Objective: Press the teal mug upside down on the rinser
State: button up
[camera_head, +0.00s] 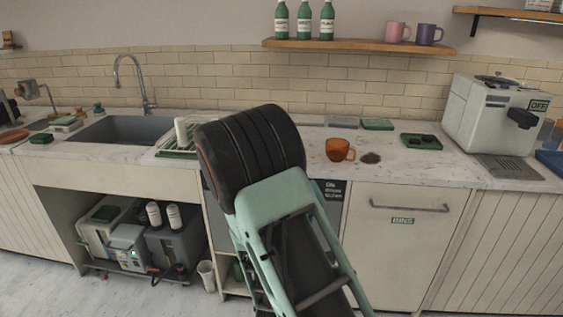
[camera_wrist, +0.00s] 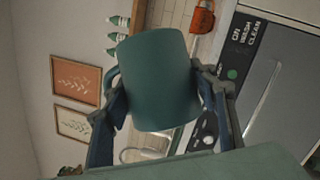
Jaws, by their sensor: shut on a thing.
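The teal mug (camera_wrist: 155,75) fills the middle of the wrist view. My gripper (camera_wrist: 163,100) is shut on it, with one finger on each side of its body. The mug's handle (camera_wrist: 110,82) shows at the left by one finger. The wrist picture is turned sideways to the room, so the mug looks tipped on its side with the handle upward; which end is open I cannot tell. In the head view my own arm hides the mug and gripper.
The sink (camera_head: 125,130) and tap (camera_head: 146,85) are at the left. A white machine (camera_head: 497,115) stands at the right. The shelf (camera_head: 355,46) holds bottles and two mugs.

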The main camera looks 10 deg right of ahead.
jog(key=shift+r, duration=0.1)
jog(key=shift+n, duration=0.3)
jog(key=shift+f+n+b, duration=0.2)
jog(key=shift+n+b, duration=0.15)
jog(key=shift+n, duration=0.15)
jog(key=shift+n+t+y, duration=0.4)
jog(key=shift+n+t, duration=0.2)
jog(key=shift+n, duration=0.5)
jog(key=n, duration=0.2)
jog(key=n+t+y, duration=0.1)
jog(key=n, duration=0.1)
jog(key=shift+r+y, duration=0.2)
jog(key=shift+y, duration=0.1)
jog(key=shift+n, duration=0.3)
jog(key=n+t+y, duration=0.1)
jog(key=n, duration=0.2)
jog(key=shift+y+p, duration=0.4)
jog(key=n+y+p, duration=0.1)
jog(key=n+y, duration=0.1)
jog(key=n, duration=0.2)
jog(key=shift+r+p, duration=0.1)
jog(key=shift+p, duration=0.2)
jog(key=shift+n+y, duration=0.4)
jog(key=shift+n, duration=0.3)
